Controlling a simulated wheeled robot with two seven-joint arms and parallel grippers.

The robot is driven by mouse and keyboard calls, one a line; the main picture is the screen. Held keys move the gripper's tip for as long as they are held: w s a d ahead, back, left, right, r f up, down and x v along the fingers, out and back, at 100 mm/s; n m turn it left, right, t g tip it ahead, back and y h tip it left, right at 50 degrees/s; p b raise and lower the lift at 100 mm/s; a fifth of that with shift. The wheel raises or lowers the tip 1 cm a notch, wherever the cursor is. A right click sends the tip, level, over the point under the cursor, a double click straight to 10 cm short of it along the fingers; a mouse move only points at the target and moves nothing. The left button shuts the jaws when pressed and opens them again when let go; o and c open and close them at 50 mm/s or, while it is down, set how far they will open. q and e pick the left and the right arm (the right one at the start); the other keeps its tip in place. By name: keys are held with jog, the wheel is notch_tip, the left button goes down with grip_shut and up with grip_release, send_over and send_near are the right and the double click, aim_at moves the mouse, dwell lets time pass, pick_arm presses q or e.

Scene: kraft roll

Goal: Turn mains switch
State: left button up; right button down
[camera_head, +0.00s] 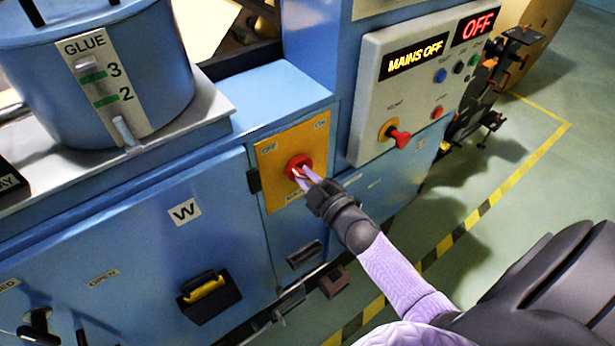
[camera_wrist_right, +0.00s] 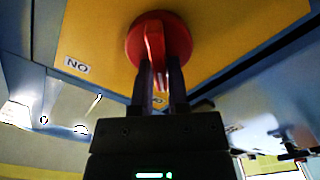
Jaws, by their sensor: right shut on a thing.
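The mains switch is a red rotary knob (camera_head: 297,163) on a yellow plate (camera_head: 284,187) on the blue machine's front. The plate has an OFF label at upper left and an ON label at upper right. My right gripper (camera_head: 306,178) is shut on the knob's raised handle. In the right wrist view the red handle (camera_wrist_right: 154,48) runs down between the two fingers (camera_wrist_right: 161,88), with an ON label upside down to the left. The fingers hide part of the handle, so its exact angle is hard to tell in the head view. My left gripper is not in view.
The control panel (camera_head: 369,132) right of the switch reads "MAINS OFF" and "OFF", and has coloured buttons and a red knob (camera_head: 398,136). A blue glue pot (camera_head: 160,75) stands at upper left. A black and yellow door handle (camera_head: 208,295) sits below. Green floor lies open at right.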

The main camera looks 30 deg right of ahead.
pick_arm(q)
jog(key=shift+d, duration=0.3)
pick_arm(e)
jog(key=c, duration=0.6)
grip_release()
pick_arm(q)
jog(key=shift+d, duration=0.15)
pick_arm(e)
jog(key=shift+s, duration=0.25)
pick_arm(q)
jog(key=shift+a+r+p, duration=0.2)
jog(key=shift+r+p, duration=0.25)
jog(key=shift+p, duration=0.05)
pick_arm(e)
jog(key=s, duration=0.9)
jog(key=shift+s+d, duration=0.2)
jog(key=shift+d, duration=0.15)
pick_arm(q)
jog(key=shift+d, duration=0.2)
